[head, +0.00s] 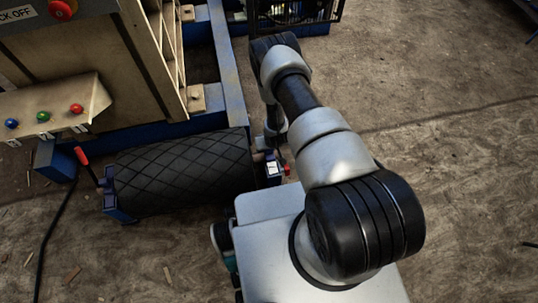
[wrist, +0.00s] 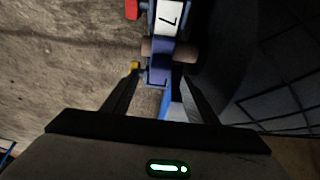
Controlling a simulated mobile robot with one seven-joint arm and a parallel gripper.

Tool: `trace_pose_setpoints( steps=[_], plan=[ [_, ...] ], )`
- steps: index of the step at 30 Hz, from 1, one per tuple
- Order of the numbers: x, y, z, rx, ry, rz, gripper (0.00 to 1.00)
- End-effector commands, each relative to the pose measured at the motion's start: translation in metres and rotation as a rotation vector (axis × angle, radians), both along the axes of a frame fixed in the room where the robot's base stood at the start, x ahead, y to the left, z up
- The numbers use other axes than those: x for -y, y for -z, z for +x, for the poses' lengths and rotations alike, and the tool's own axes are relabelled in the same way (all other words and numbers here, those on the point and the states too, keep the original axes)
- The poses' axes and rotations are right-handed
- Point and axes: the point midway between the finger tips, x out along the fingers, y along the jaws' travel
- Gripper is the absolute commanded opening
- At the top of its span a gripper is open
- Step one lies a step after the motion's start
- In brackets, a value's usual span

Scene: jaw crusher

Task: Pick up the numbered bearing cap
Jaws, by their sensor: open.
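The bearing cap is a small blue block with a white label (head: 272,168) at the right end of the black roller in the head view. In the wrist view the cap (wrist: 167,40) is at the top centre, its label reading 7. A brownish round part crosses it below the label. My gripper (wrist: 160,84) is open and empty; its two dark fingers point toward the cap, and the cap's lower end shows between the fingertips. I cannot tell the depth between them. In the head view my gripper is mostly hidden behind my arm, just above the cap.
The black roller (head: 183,172) with a diamond pattern lies left of the cap; it also fills the right side of the wrist view (wrist: 265,60). A red part (wrist: 132,9) sits beside the cap. A blue frame (head: 228,65) and a button panel (head: 45,112) stand behind. The right floor is clear.

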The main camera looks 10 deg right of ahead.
Motion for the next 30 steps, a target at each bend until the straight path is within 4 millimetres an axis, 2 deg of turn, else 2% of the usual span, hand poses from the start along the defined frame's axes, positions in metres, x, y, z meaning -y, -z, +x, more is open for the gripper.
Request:
trace_pose_setpoints(
  steps=[10, 20, 27, 30],
  plan=[
    [0.0, 0.045, 0.014, 0.001, 0.0, 0.0, 0.53],
    [0.0, 0.048, 0.018, 0.0, 0.0, -0.001, 0.53],
    [0.0, 0.048, 0.018, 0.001, 0.0, -0.001, 0.13],
    [0.0, 0.048, 0.018, 0.001, 0.0, -0.001, 0.0]
  ],
)
